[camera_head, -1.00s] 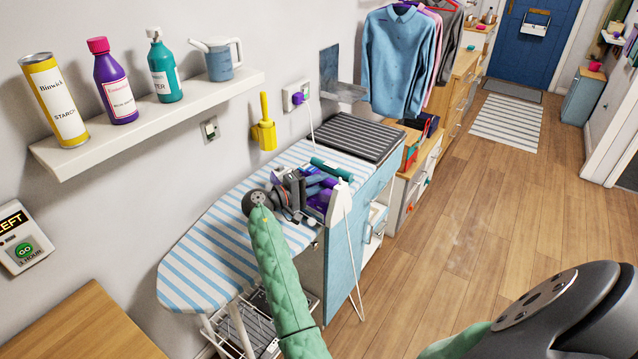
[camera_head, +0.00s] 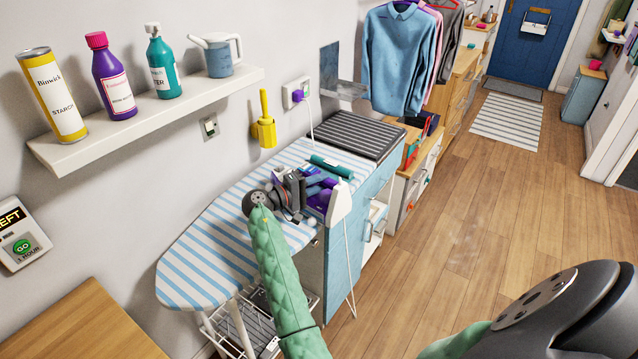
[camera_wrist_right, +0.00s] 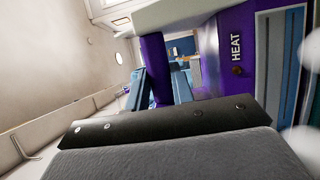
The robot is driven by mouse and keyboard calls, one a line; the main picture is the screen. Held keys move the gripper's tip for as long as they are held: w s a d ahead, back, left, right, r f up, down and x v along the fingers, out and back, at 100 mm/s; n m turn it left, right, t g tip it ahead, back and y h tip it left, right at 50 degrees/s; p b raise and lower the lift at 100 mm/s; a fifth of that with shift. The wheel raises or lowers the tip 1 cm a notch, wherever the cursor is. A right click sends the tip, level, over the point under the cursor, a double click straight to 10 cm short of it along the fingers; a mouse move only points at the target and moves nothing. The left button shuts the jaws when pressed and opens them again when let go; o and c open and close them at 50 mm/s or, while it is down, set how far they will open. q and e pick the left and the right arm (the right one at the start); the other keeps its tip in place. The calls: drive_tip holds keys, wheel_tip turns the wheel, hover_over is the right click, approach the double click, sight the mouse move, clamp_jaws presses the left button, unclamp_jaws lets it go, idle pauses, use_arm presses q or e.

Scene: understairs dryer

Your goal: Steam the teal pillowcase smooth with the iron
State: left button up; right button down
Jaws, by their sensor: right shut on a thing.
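My right gripper (camera_head: 306,188) is over the blue-and-white striped ironing board (camera_head: 205,255), shut on the iron. The iron (camera_head: 339,203) shows white and purple, partly hidden behind the gripper. In the right wrist view its purple body (camera_wrist_right: 236,45) carries the word HEAT, close to the gripper. A teal rolled or folded piece (camera_head: 332,167), perhaps the pillowcase, lies on the board just behind the iron. I cannot tell how creased it is or whether the iron touches it. My left gripper is not in view.
A white cord runs from a wall socket (camera_head: 296,95) to the board, and another length hangs by the blue cabinet (camera_head: 349,250). A dark ribbed top (camera_head: 352,134) is behind the board. A shelf (camera_head: 150,122) holds bottles and a jug. The board's near end is clear.

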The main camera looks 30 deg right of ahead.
sight(306, 176)
drive_tip(key=shift+w, duration=0.1)
drive_tip(key=shift+w+a+b, duration=0.25)
drive_tip(key=shift+w+b, duration=0.1)
drive_tip(key=shift+w, duration=0.3)
drive_tip(key=shift+w+a+b, duration=0.2)
drive_tip(key=shift+w+b, duration=0.2)
drive_tip(key=shift+w, duration=0.3)
drive_tip(key=shift+w+a+b, duration=0.25)
drive_tip(key=shift+w+b, duration=0.1)
drive_tip(key=shift+w, duration=0.3)
drive_tip(key=shift+w+a+r, duration=0.1)
drive_tip(key=shift+w, duration=0.2)
drive_tip(key=shift+w+a+f+b, duration=0.1)
drive_tip(key=shift+w+a+b, duration=0.1)
drive_tip(key=shift+w+b, duration=0.3)
drive_tip(key=shift+w+a+f+b, duration=0.1)
drive_tip(key=shift+w+a+b, duration=0.15)
drive_tip(key=shift+w, duration=0.5)
